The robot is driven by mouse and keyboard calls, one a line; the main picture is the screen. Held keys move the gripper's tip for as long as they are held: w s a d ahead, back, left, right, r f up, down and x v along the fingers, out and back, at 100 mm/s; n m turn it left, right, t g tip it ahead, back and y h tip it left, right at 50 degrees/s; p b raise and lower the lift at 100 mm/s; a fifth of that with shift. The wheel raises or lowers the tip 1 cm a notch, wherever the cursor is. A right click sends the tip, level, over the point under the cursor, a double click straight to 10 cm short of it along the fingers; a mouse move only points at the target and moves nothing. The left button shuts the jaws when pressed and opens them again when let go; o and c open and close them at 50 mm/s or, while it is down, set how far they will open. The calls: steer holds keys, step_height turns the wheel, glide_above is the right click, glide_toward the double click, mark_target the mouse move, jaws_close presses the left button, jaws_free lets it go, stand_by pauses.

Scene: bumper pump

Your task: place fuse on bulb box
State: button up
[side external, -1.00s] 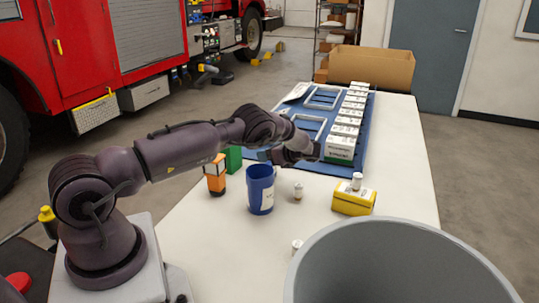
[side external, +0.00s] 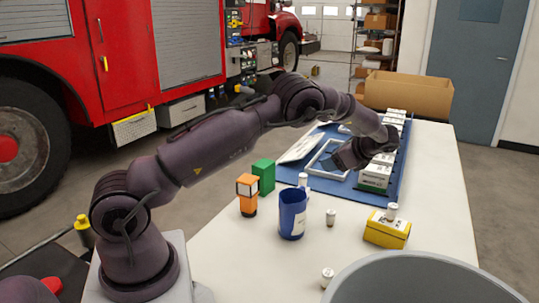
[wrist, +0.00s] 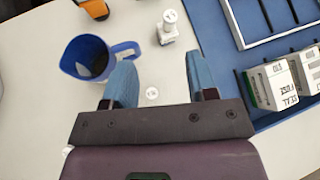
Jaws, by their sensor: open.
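The yellow box (side external: 387,230), likely the bulb box, stands at the right of the table with one small white-and-silver fuse (side external: 391,211) upright on it. Loose fuses stand on the white table: one right of the blue cup (side external: 331,217), one near the grey bin (side external: 327,277), and one by the blue mat (side external: 303,180). My gripper (side external: 352,156) is open and empty, above the mat's near end. In the wrist view, a small white round top (wrist: 152,93) shows between my open fingers (wrist: 160,70), below them; another fuse (wrist: 168,27) stands farther off.
A blue cup (side external: 292,214), an orange item (side external: 247,194) and a green box (side external: 264,176) stand left of the fuses. White boxes (side external: 374,178) line the blue mat (side external: 330,186). A large grey bin (side external: 430,278) fills the front right.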

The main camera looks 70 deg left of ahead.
steer(key=s+d+r+n+t+h, duration=0.55)
steer(key=s+d+r, duration=0.7)
steer(key=r, duration=0.35)
steer(key=s+d+n+t+h, duration=0.2)
steer(key=s+d, duration=0.3)
steer(key=s, duration=0.3)
steer(key=s+d+n+t+h, duration=0.2)
steer(key=s+d, duration=0.3)
steer(key=s, duration=0.3)
steer(key=shift+r+n, duration=0.2)
steer(key=shift+n, duration=0.35)
